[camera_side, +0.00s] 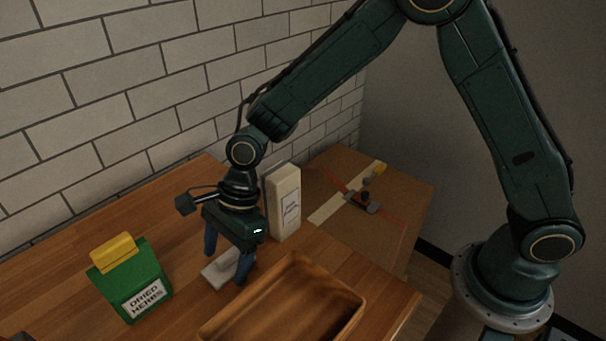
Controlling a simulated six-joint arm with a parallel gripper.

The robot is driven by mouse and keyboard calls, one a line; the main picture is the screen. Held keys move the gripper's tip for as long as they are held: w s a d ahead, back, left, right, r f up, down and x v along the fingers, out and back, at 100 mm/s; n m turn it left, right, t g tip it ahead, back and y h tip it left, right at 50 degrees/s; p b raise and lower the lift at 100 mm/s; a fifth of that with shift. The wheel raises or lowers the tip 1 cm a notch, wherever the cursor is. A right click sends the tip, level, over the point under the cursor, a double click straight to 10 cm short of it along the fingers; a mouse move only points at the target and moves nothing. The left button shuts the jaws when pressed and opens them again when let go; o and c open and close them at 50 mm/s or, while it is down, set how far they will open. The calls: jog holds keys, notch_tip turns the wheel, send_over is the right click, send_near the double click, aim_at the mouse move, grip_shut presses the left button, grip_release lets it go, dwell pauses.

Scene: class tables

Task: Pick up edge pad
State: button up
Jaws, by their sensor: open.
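A small pale grey, flat block (213,273), which looks like the edge pad, lies on the wooden table between my gripper and the wooden tray. My gripper (225,266) points down over it with its two dark blue fingers spread apart. One finger is at the block's far left side and the other at its right side, and the right finger hides part of it. Whether the fingers touch the block, I cannot tell.
A wooden tray (351,314) stands in front right of the gripper. A green "Dried Herbs" bag (130,279) with a yellow top is at left. A tall cream carton (284,202) stands close behind right. A brown box (405,193) with small items is further right. A brick wall runs behind.

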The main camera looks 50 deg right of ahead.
aim_at(226, 255)
jog(key=shift+c, duration=0.2)
jog(key=c, duration=1)
jog(key=shift+r, duration=0.1)
notch_tip(226, 255, up, 20)
jog(key=shift+f, duration=0.1)
dwell(0.5)
